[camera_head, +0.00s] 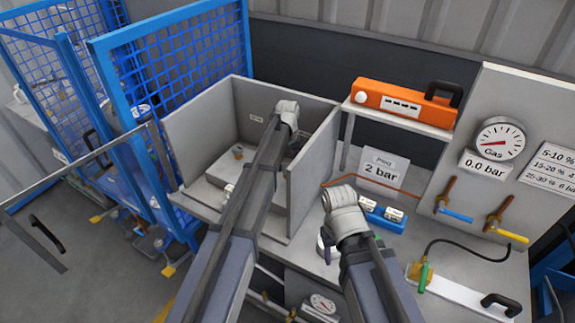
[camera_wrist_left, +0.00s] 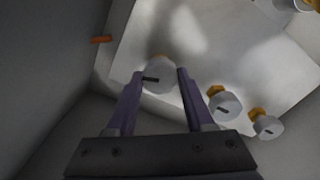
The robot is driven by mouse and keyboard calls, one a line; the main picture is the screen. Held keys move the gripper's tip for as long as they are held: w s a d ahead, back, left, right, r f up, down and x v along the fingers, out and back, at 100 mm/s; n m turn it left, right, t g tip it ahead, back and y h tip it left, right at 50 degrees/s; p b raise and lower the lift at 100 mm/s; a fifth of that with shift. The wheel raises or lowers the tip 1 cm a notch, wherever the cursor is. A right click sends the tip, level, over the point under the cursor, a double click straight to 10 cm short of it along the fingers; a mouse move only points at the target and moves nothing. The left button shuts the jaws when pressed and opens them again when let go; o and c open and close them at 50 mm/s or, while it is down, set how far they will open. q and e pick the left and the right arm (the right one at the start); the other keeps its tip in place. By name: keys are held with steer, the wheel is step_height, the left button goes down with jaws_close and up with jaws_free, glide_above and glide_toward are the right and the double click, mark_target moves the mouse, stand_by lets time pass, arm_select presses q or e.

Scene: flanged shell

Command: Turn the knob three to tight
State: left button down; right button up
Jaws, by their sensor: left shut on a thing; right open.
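In the left wrist view a grey round knob (camera_wrist_left: 161,74) with a short dark mark and an orange collar sits on a pale plate (camera_wrist_left: 140,35). My left gripper (camera_wrist_left: 160,84) is shut on this knob, one finger on each side. Its dark mark lies nearly level, on the knob's left part. I cannot read which number the knob has. Two like knobs, a nearer one (camera_wrist_left: 225,105) and a farther one (camera_wrist_left: 267,126), stand to the right. In the head view my left arm reaches into the grey booth and hides the held knob. My right gripper (camera_head: 345,208) is open over the bench.
Grey booth walls (camera_head: 205,135) enclose the left arm's end. An orange tester (camera_head: 402,104) stands on a shelf at the back. A 2 bar sign (camera_head: 380,172), a blue tray (camera_head: 383,215) and a gas gauge (camera_head: 500,140) are to the right. Blue mesh fencing (camera_head: 180,60) stands left.

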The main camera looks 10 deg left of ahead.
arm_select(q)
steer(key=shift+m, duration=1.9)
steer(key=shift+c, duration=1.4)
jaws_free()
steer(key=shift+r, duration=0.1)
step_height(320, 180, up, 8)
steer(key=p, duration=0.8)
steer(key=shift+f, duration=0.2)
